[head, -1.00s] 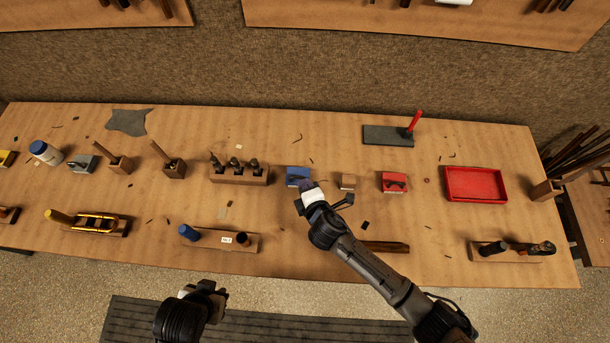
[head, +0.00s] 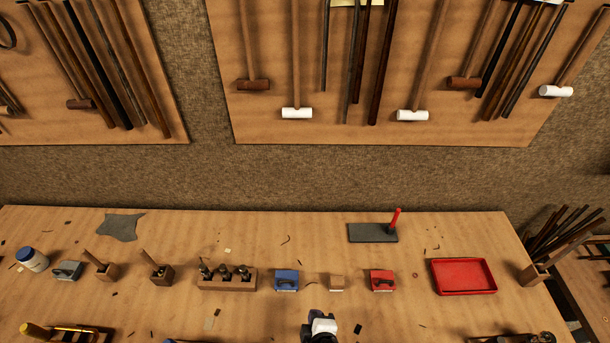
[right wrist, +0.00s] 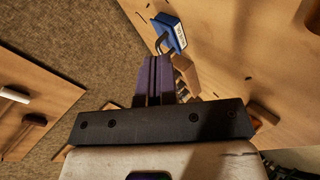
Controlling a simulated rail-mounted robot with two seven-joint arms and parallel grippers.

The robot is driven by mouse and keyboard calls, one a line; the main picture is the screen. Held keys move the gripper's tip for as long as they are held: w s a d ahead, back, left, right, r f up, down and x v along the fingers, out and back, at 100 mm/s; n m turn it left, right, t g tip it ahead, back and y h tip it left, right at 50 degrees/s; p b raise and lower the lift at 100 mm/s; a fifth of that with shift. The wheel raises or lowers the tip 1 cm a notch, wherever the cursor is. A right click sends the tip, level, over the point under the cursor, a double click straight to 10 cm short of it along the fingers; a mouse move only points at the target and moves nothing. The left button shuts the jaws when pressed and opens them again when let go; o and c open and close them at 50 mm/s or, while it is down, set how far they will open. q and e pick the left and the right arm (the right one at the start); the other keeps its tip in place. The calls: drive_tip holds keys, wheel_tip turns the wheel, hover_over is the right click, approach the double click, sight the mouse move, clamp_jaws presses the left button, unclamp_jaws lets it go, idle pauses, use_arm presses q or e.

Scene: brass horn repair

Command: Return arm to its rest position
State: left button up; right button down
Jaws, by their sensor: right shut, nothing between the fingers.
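My right gripper (head: 320,322) shows only in part at the bottom middle of the head view, over the bench front of the row of blocks. In the right wrist view its two purple fingers (right wrist: 154,78) are pressed together with nothing between them. The blue block (head: 286,280) sits on the bench up and left of the gripper in the head view, and it also shows beyond the fingertips in the right wrist view (right wrist: 171,33). My left gripper is out of view.
On the workbench (head: 180,230) stand a small wooden block (head: 337,283), a red block (head: 382,280), a red tray (head: 464,276), a dark slab (head: 372,233) with a red-handled tool, and a wooden tool rack (head: 227,280). Mallets and rods hang on wall boards (head: 270,60) behind.

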drive_tip(key=s+d+r+m+g, duration=0.3)
drive_tip(key=s+d+r+m, duration=0.2)
drive_tip(key=d+r+m, duration=0.65)
drive_tip(key=s+d+f+m+g+h, duration=0.1)
drive_tip(key=s+d+f+g, duration=0.2)
drive_tip(key=s, duration=0.6)
drive_tip(key=s+d+f+m+g+h, duration=0.1)
drive_tip(key=s+d+f+m, duration=0.2)
drive_tip(key=s, duration=0.6)
wheel_tip(320, 180, up, 22)
drive_tip(key=d+n+p, duration=0.1)
drive_tip(key=p, duration=2)
drive_tip(key=shift+w+d, duration=0.2)
drive_tip(key=shift+w, duration=0.1)
drive_tip(key=shift+f, duration=0.1)
